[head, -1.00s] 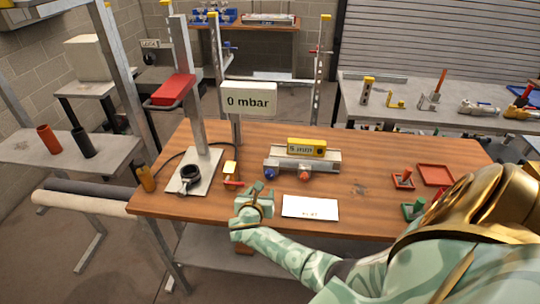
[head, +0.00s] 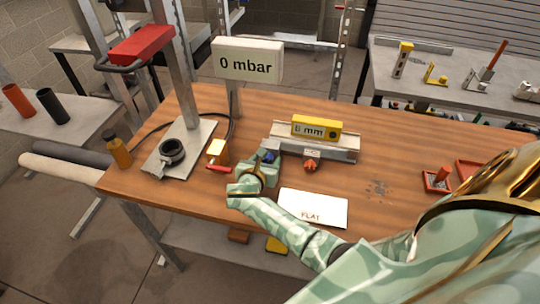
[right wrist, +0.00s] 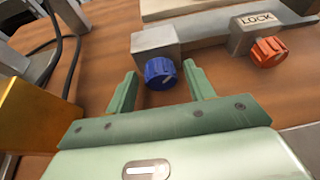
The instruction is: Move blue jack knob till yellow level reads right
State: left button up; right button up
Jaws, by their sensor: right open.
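The blue jack knob (right wrist: 160,73) sits on the front left of the grey jack plate; in the head view the knob (head: 269,156) shows just beyond my right gripper. My right gripper (right wrist: 158,90) is open, its two fingers on either side of the knob's near side, with gaps visible and no grip on it. In the head view the right gripper (head: 263,165) reaches in from the lower right. The yellow level (head: 316,127) lies on top of the jack, and its display shows a small mm figure I cannot read surely. My left gripper is not in view.
An orange knob (right wrist: 268,51) under a LOCK label is right of the blue one. A white FLAT card (head: 313,208) lies in front of the jack. A yellow block with a red lever (head: 217,153) stands left of my gripper. A 0 mbar sign (head: 248,61) stands behind.

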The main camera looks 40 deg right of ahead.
jog(key=shift+r, duration=0.1)
jog(key=shift+c, duration=0.3)
jog(key=c, duration=0.9)
jog(key=shift+s+r+m+t+y+p, duration=0.1)
jog(key=shift+r+m+t+y+p, duration=0.2)
jog(key=shift+m+p, duration=0.35)
jog(key=shift+d+f+m+t+p, duration=0.1)
jog(key=shift+f+m+t+p, duration=0.05)
jog(key=shift+m+t+p, duration=0.3)
jog(key=shift+f+m+t+y, duration=0.2)
jog(key=shift+m+t+y, duration=0.35)
jog(key=shift+m, duration=0.35)
jog(key=o, duration=1)
jog(key=shift+c, duration=0.2)
